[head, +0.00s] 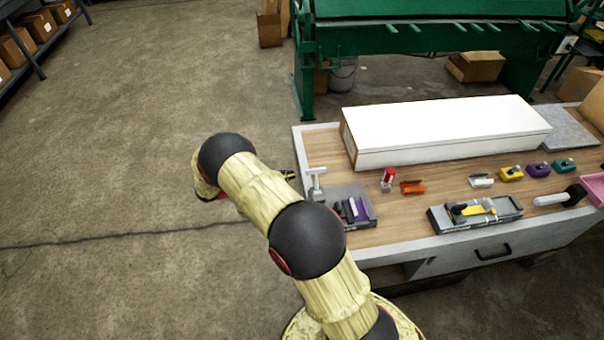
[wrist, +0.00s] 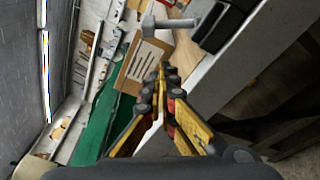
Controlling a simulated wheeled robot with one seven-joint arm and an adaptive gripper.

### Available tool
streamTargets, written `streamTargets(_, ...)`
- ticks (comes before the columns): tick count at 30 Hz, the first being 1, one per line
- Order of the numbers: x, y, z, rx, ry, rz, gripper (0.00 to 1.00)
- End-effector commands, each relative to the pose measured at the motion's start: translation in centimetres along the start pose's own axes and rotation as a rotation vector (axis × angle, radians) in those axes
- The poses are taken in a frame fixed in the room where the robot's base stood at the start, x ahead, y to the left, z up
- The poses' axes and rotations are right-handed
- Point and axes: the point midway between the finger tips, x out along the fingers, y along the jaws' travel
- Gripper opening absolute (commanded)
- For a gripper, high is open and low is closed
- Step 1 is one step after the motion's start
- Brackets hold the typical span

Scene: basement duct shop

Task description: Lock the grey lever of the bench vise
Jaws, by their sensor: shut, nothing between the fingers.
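The bench vise (head: 335,193) is a dark grey block at the left end of the wooden bench, with a purple piece (head: 357,208) by it. A light grey T-shaped lever (head: 316,181) stands upright at its left side. In the wrist view the lever (wrist: 178,22) shows near the top, just beyond my fingertips, and part of the dark vise (wrist: 218,26) is to its right. My gripper (wrist: 160,74) is shut and empty, apart from the lever as far as I can tell. In the head view my gripper (head: 290,175) is just left of the lever, partly hidden by my arm.
The bench (head: 420,250) has a long white box (head: 440,132) at its back. A grey fixture with a yellow part (head: 475,212) sits to the right. Several small coloured pieces lie between. A green machine (head: 430,40) stands behind. The floor left of the bench is clear.

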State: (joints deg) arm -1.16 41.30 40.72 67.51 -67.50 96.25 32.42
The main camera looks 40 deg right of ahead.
Motion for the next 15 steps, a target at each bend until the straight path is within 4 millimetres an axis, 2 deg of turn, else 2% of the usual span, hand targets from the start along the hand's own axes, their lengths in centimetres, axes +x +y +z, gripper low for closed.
streamTargets(5,2.3,-0.1,0.0,0.000,-0.002,-0.002,0.00)
streamTargets(15,9.0,-0.1,0.0,-0.001,-0.003,-0.002,0.00)
